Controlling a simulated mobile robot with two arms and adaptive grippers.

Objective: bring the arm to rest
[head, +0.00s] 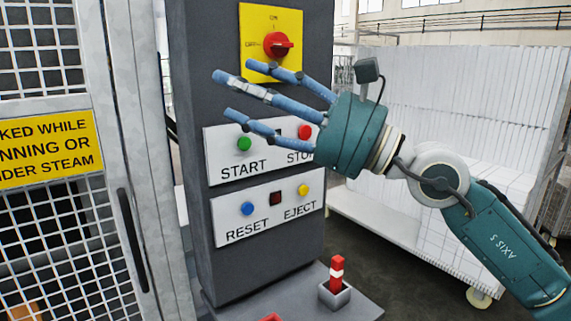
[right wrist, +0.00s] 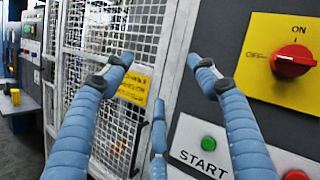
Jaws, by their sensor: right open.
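My right gripper (head: 232,94) is open, with its blue fingers spread and nothing between them. In the head view it hangs in front of the dark control column, between the red rotary switch (head: 277,44) and the START button (head: 243,144). Its green palm covers part of the STOP label. In the right wrist view its fingers (right wrist: 160,85) point toward the mesh door, with the rotary switch (right wrist: 293,61) to the right. I cannot tell whether any finger touches the column. My left gripper is not in view.
The control column (head: 263,265) also carries RESET and EJECT buttons. A mesh door (head: 60,230) with a yellow warning sign (head: 48,148) stands at left. A red key-like handle (head: 337,272) stands on the ledge below. A cart of white sheets (head: 460,100) stands behind my right arm.

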